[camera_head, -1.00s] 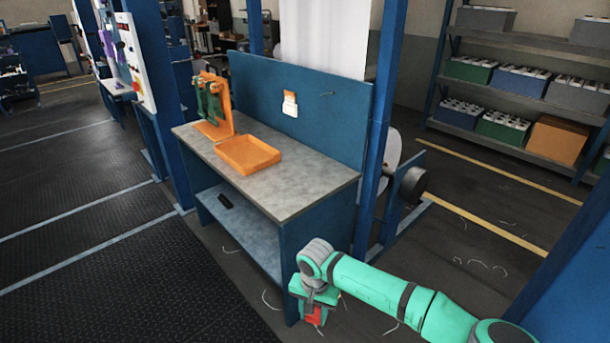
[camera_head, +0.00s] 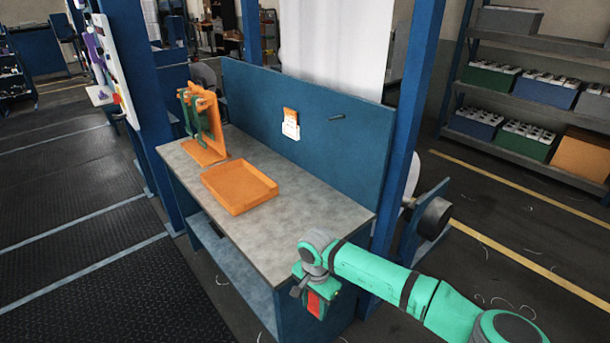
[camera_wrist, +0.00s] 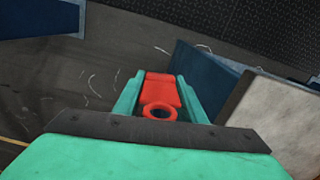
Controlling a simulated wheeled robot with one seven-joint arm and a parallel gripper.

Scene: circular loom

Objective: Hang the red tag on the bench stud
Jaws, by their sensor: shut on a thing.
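The red tag (camera_wrist: 161,92) is held between the two green fingers of my gripper (camera_wrist: 158,88) in the wrist view. Its ring with a hole faces the camera side. In the head view the red tag (camera_head: 314,304) shows below my wrist, partly covered by my gripper (camera_head: 316,292), in front of the bench's near right corner. The bench stud (camera_head: 337,117) is a small grey peg on the blue back panel, to the right of an orange and white card holder. My gripper is well apart from the stud, nearer the camera and lower.
The grey bench top (camera_head: 310,205) holds an orange tray (camera_head: 239,186) and an orange stand (camera_head: 203,126) with green parts at the left. The card holder (camera_head: 291,124) is on the back panel (camera_head: 257,100). A blue post (camera_head: 408,120) stands at the bench's right end. The bench top's right half is clear.

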